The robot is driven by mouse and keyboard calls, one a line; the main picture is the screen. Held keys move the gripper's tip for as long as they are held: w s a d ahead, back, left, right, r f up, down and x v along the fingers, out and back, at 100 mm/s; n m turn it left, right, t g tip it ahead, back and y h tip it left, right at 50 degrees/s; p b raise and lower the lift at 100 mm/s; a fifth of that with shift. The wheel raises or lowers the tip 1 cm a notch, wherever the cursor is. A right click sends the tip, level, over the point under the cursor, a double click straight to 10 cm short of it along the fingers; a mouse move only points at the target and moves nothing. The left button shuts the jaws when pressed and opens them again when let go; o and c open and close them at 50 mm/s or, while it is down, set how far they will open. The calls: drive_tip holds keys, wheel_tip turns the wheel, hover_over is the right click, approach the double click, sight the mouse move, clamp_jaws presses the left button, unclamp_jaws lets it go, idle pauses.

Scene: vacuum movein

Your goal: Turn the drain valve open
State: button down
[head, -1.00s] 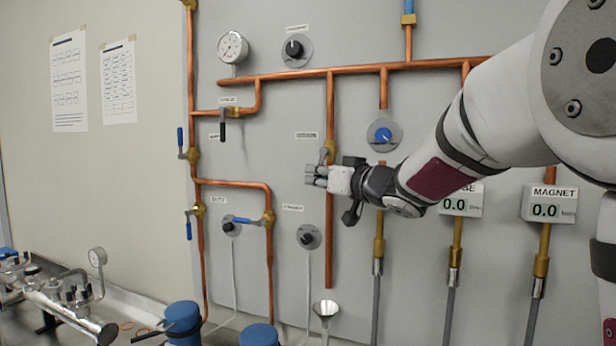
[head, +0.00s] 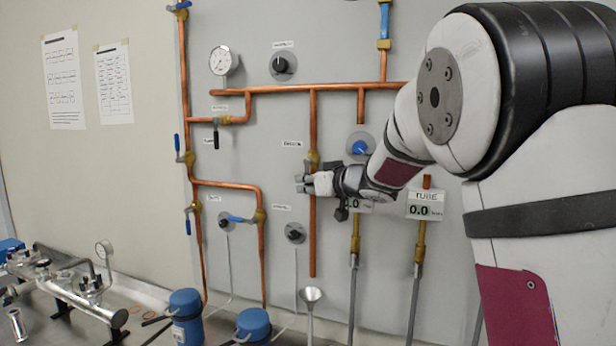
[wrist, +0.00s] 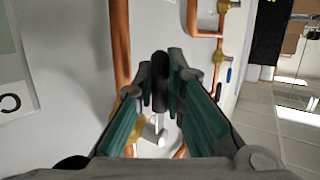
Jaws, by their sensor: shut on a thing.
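The drain valve (head: 313,158) has a brass body on a vertical copper pipe whose open lower end hangs above a funnel. My gripper (head: 303,183) is at this valve, just below and left of the brass body. In the wrist view my gripper (wrist: 172,75) is shut on the valve's black handle (wrist: 160,88), which sits between the fingers. A pale metal stem (wrist: 155,130) shows below the handle. Part of the brass body (wrist: 133,98) shows behind the left finger. In the head view the fingers hide the handle, so its angle is hard to tell.
A metal funnel (head: 311,294) stands below the pipe end. Blue-handled valves (head: 258,217) and a round knob (head: 295,233) are left of and below my gripper. A blue knob (head: 359,147) is close on the right. Blue-lidded flasks (head: 186,303) stand on the bench.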

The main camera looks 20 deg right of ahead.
idle(0.3)
drive_tip(key=c, duration=1.6)
unclamp_jaws()
drive_tip(key=shift+c, duration=0.2)
drive_tip(key=shift+s+d, duration=0.1)
drive_tip(key=v, duration=0.7)
drive_tip(key=shift+s+r, duration=0.15)
drive_tip(key=shift+s, duration=0.25)
